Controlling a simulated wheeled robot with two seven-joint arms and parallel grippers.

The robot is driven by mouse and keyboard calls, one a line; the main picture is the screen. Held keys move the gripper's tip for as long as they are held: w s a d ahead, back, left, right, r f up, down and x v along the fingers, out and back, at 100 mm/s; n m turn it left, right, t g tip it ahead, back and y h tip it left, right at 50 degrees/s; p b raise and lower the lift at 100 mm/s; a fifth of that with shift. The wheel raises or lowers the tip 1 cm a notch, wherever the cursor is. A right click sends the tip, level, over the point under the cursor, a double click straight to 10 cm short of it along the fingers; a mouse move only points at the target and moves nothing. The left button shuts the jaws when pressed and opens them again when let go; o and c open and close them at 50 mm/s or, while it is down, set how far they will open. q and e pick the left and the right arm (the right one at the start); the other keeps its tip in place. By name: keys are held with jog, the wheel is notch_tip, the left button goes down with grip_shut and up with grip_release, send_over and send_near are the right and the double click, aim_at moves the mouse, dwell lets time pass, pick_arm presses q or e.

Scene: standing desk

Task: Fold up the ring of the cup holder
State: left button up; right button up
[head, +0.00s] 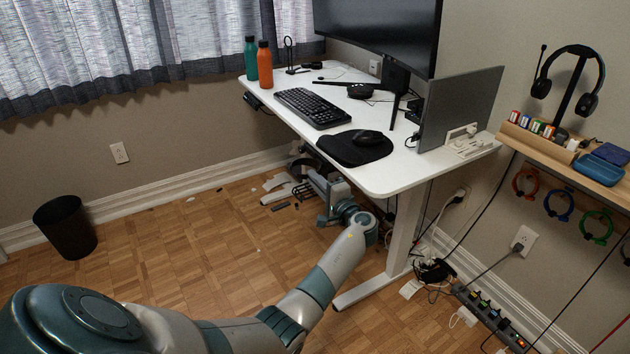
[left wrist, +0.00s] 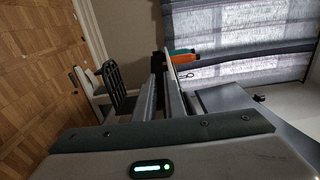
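My left gripper (head: 312,180) is low beside the desk, below the level of its top and near its front left edge. In the left wrist view its two long grey fingers (left wrist: 166,98) lie close together, and the gap between their tips is hard to judge. A dark curved part (head: 301,165) shows by the gripper under the desk edge; it may be the cup holder, but its ring is not clear. A small dark part (left wrist: 158,61) shows by the fingertips, and I cannot tell whether they touch it. My right gripper is out of view.
The white desk (head: 375,181) carries a keyboard (head: 312,106), a mouse on a black pad (head: 345,152), a monitor, and orange (head: 265,66) and teal (head: 250,60) bottles. Pale and dark items lie on the floor by the gripper. A black bin (head: 66,227) stands left; open floor lies between.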

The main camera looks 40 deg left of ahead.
pick_arm(q)
jog(key=o, duration=0.4)
jog(key=v, duration=1.7)
jog(key=shift+s+d, duration=0.1)
jog(key=shift+d, duration=0.15)
